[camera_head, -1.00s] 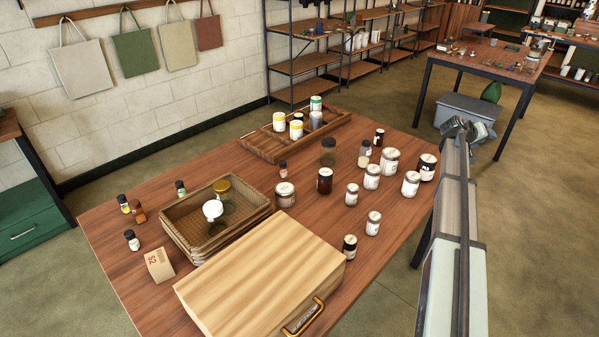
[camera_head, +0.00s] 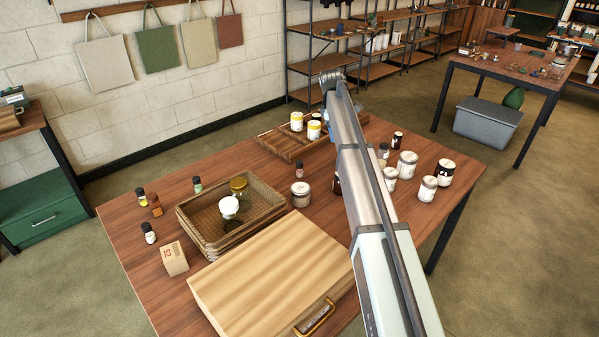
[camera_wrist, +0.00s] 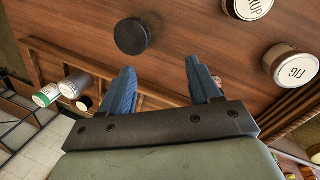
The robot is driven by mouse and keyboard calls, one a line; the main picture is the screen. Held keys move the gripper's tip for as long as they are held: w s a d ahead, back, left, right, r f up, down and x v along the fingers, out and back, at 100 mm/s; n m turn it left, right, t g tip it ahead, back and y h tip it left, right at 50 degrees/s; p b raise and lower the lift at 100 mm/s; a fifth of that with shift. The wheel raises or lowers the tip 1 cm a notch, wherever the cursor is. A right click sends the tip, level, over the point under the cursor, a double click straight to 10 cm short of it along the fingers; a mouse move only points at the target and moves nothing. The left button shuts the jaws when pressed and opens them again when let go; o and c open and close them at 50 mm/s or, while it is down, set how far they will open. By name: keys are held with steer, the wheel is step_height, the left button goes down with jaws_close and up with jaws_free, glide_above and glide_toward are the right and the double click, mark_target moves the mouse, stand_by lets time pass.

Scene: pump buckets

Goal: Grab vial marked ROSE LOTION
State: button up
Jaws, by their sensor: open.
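No label reading ROSE LOTION is legible in either view. Small dark-capped vials stand around the wicker basket (camera_head: 182,216) in the head view: a yellow-labelled vial (camera_head: 142,197), an amber vial (camera_head: 156,206), a white-labelled vial (camera_head: 149,233), a green-labelled vial (camera_head: 197,184) and a reddish vial (camera_head: 299,169). Their writing is too small to read. My gripper (camera_wrist: 160,65) is open and empty in the wrist view, above the table. A black-capped container (camera_wrist: 132,36) stands just beyond the fingertips, seen from above, its label hidden. My arm hides several containers in the head view.
A jar marked FIG (camera_wrist: 291,65) and a jar ending in RUP (camera_wrist: 248,8) stand right of my fingers. A wooden tray (camera_head: 285,149) holds yellow-labelled jars (camera_head: 297,121). A wooden case (camera_head: 270,270) fills the table front. Several jars (camera_head: 407,164) crowd the right side.

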mark_target(299, 162)
steer(key=s+a+f+n+g+y, duration=0.1)
steer(key=s+a+n, duration=0.15)
steer(key=a, duration=0.35)
steer(key=s+a+n+g+y, duration=0.1)
steer(key=a+n, duration=0.2)
steer(key=a, duration=0.4)
step_height(299, 162, down, 9)
steer(key=shift+d+r, duration=0.15)
steer(key=shift+r, duration=0.05)
steer(key=shift+s+a+f, duration=0.1)
steer(key=shift+f, duration=1.2)
steer(key=shift+a+f, duration=0.1)
steer(key=shift+f, duration=1.2)
steer(key=shift+c, duration=0.3)
steer(key=c, duration=1.1)
